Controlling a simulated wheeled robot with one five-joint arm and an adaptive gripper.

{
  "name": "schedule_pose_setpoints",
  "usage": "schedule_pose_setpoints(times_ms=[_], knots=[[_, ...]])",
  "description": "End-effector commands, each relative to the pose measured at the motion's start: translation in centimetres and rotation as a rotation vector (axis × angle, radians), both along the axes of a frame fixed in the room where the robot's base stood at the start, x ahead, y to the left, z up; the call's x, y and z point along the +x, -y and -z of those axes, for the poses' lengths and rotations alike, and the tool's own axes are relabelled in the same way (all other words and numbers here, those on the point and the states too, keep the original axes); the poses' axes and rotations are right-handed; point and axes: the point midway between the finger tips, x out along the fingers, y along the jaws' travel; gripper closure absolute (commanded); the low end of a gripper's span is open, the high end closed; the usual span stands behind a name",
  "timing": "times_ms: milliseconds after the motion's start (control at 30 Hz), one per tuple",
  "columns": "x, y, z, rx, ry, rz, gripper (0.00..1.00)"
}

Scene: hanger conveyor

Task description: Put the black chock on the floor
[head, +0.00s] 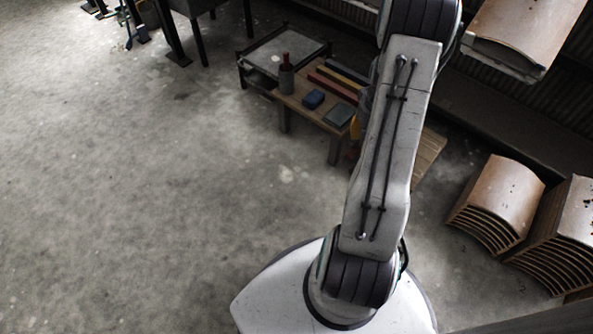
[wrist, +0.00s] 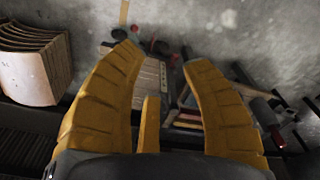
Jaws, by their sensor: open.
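In the head view the arm hides most of the gripper. On the table lie a dark grey flat block (head: 339,115), a small blue block (head: 313,99) and several coloured bars (head: 338,80). I cannot make out for sure which piece is the black chock. The floor (head: 170,190) is bare grey concrete.
A low metal-framed platform (head: 285,50) adjoins the table. Stacks of curved wooden panels (head: 497,205) stand at right. The floor at left is wide and clear.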

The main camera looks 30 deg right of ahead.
Motion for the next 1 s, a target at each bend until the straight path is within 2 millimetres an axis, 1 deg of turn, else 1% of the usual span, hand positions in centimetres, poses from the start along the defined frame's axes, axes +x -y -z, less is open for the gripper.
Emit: schedule_pose_setpoints(times_ms=[33, 133, 233, 267, 300, 367, 400, 500, 600, 700, 833, 1000], knots=[[1.1, -2.3, -2.6, -0.011, 0.011, -0.052, 0.57], [2.0, -6.6, -6.5, -0.018, 0.024, -0.136, 0.57], [2.0, -11.1, -10.0, -0.024, 0.038, -0.221, 0.57], [1.8, -12.4, -10.9, -0.026, 0.041, -0.246, 0.57], [1.4, -14.2, -12.1, -0.028, 0.046, -0.281, 0.57], [0.6, -16.7, -13.8, -0.03, 0.055, -0.33, 0.57], [0.0, -18.3, -14.8, -0.031, 0.061, -0.364, 0.57], [-2.0, -22.0, -16.8, -0.034, 0.074, -0.445, 0.57], [-4.3, -24.9, -18.1, -0.034, 0.087, -0.517, 0.57], [-6.5, -27.0, -19.0, -0.034, 0.099, -0.578, 0.57], [-8.8, -28.7, -19.5, -0.033, 0.109, -0.638, 0.57], [-10.6, -29.7, -19.7, -0.03, 0.115, -0.681, 0.57]])
